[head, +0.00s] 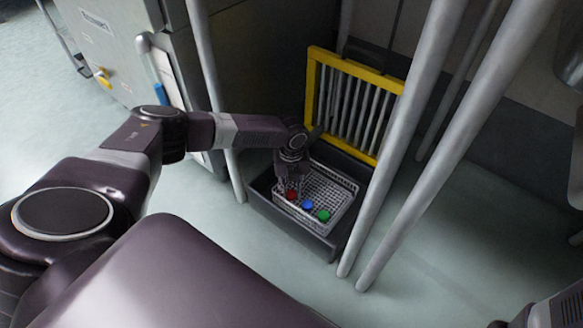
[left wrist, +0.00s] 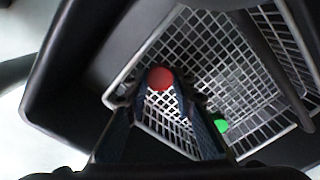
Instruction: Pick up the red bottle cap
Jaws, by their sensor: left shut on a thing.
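The red bottle cap (head: 291,195) is at the left end of a row of caps at the wire basket (head: 345,182) in the head view. My left gripper (head: 288,190) reaches down to it from above. In the left wrist view the red cap (left wrist: 160,78) sits between the fingertips of my left gripper (left wrist: 163,86), which is shut on it. The wire mesh shows behind the cap. Whether the cap is clear of the basket cannot be told.
A blue cap (head: 307,205) and a green cap (head: 323,216) lie beside the red one. A dark tote (head: 285,226) surrounds the basket. A yellow-framed rack (head: 312,85) stands behind it. Grey posts (head: 410,120) rise to the right and left (head: 208,70).

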